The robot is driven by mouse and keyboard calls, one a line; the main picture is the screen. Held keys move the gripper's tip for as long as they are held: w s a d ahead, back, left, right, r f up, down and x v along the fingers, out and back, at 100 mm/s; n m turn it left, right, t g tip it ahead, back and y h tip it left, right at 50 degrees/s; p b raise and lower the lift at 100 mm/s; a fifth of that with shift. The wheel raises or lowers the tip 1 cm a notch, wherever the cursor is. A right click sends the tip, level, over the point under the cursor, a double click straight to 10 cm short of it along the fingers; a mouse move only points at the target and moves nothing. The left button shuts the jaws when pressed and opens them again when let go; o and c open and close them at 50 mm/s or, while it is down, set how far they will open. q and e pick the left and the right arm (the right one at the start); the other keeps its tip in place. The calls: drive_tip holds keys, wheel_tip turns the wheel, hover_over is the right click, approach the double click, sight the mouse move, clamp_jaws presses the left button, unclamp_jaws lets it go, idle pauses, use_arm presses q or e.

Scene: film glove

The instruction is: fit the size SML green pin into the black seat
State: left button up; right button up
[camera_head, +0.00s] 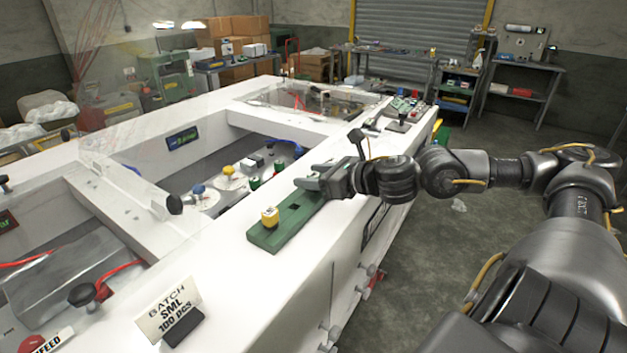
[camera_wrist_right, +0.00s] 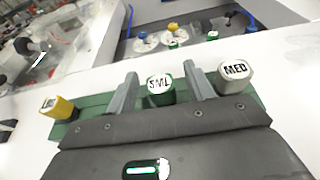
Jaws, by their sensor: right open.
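The green pin, its pale top marked SML (camera_wrist_right: 159,85), stands in the green board (camera_wrist_right: 95,104). My right gripper (camera_wrist_right: 160,70) is open, with one finger on each side of this pin and visible gaps between. In the head view my right gripper (camera_head: 308,184) is low over the far end of the green board (camera_head: 262,238) and hides the pin. A grey pin marked MED (camera_wrist_right: 236,76) stands right of the fingers, and a yellow pin (camera_wrist_right: 60,108) stands left. I cannot pick out the black seat for sure. My left gripper is not in view.
The yellow pin (camera_head: 270,217) stands on the board's near end, beside a dark square hole (camera_head: 293,207). The white machine top has a sunken bay with blue (camera_head: 198,189) and yellow (camera_head: 228,170) knobs. A BATCH SML sign (camera_head: 168,310) stands in front.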

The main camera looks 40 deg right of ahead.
sight(314, 174)
clamp_jaws()
drive_tip(key=shift+r, duration=0.15)
drive_tip(key=shift+r, duration=0.25)
wheel_tip(314, 174, up, 9)
drive_tip(key=p, duration=0.3)
drive_tip(key=shift+r, duration=0.15)
